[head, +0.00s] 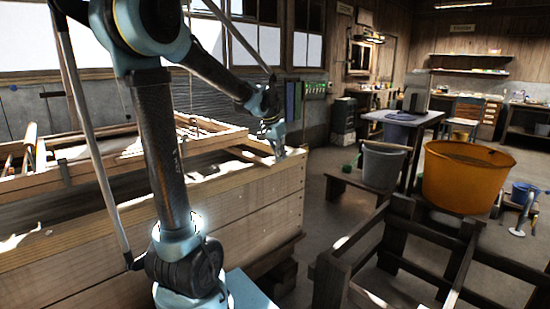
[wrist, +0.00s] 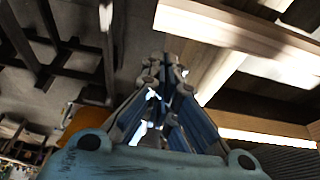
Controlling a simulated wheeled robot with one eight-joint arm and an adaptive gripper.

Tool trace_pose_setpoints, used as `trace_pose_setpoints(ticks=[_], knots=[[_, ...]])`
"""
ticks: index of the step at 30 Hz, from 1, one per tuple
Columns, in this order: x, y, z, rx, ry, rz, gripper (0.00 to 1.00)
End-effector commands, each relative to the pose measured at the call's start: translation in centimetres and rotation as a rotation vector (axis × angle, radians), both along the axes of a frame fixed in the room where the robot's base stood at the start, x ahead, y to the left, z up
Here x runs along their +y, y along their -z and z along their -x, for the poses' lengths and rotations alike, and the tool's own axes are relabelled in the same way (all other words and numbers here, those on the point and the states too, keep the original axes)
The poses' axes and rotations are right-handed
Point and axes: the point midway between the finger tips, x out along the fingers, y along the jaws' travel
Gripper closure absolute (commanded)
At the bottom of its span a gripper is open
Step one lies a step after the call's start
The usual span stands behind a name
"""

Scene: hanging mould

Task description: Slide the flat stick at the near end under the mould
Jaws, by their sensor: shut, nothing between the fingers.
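The mould (head: 130,161) looks like a shallow wooden frame lying level across the top of a large plank vat (head: 200,212) in the head view. My upper arm hides part of it. My gripper (head: 279,156) is shut and empty, pointing down at the vat's far right corner. In the wrist view, my gripper's blue fingers (wrist: 165,62) come together beside a pale wooden edge (wrist: 240,28). I cannot pick out the flat stick for sure among the pale bars at this end. I cannot tell whether the fingertips touch the wood.
To the right stand a grey bucket (head: 383,165) on a low bench, an orange tub (head: 467,178) and a dark wooden rack (head: 395,245). Floor shows between the vat and the bench.

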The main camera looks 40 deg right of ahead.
Motion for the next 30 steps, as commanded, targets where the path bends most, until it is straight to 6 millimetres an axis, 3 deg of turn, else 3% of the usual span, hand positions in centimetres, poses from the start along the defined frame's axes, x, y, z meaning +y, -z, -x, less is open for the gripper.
trace_pose_setpoints(ticks=[3,21,30], knots=[[-1.4,0.0,-0.2,0.001,0.000,0.002,1.00],[1.8,-7.9,-0.2,0.001,-0.008,0.004,1.00],[2.4,-9.5,-0.2,0.001,-0.008,0.004,1.00]])
